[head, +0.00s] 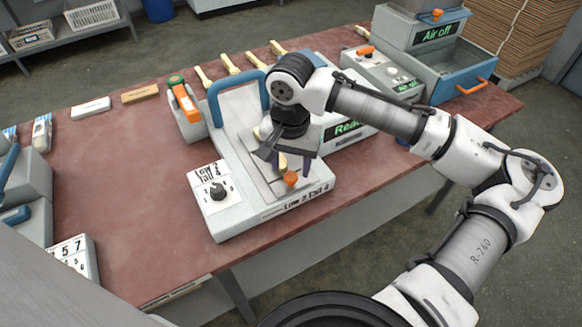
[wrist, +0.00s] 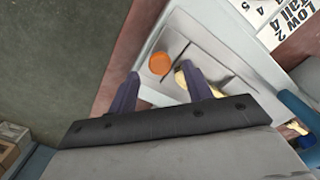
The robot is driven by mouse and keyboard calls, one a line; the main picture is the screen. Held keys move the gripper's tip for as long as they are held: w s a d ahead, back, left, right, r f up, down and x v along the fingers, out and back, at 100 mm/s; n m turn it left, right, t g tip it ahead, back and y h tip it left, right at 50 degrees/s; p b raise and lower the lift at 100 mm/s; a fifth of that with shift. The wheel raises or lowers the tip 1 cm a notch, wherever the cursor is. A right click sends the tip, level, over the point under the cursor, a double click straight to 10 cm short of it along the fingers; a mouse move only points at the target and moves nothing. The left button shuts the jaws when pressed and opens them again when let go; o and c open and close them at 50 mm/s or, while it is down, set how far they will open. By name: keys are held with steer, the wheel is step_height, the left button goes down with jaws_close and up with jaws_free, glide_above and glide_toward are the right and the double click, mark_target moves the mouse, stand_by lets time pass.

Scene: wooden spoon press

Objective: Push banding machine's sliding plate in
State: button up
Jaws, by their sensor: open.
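The banding machine (head: 235,218) is a pale grey unit with a blue hoop handle, standing at the front edge of the red table. Its sliding plate (head: 262,180) lies flat on top, with an orange knob (head: 290,179) at the front end. The knob also shows in the wrist view (wrist: 160,64). My gripper (head: 295,168) points down over the plate close to the knob. In the wrist view its two dark fingers (wrist: 158,88) are apart, with nothing clearly held between them. A pale wooden piece (wrist: 189,80) lies by the right finger; whether they touch is unclear.
A dial box (head: 212,195) adjoins the machine's left side. Several wooden spoons (head: 229,63) lie behind it. A grey press with a blue drawer (head: 455,80) stands at the right. The table's left part is mostly clear.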

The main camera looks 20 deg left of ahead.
steer(key=shift+f, duration=1.4)
steer(key=shift+c, duration=0.4)
jaws_close()
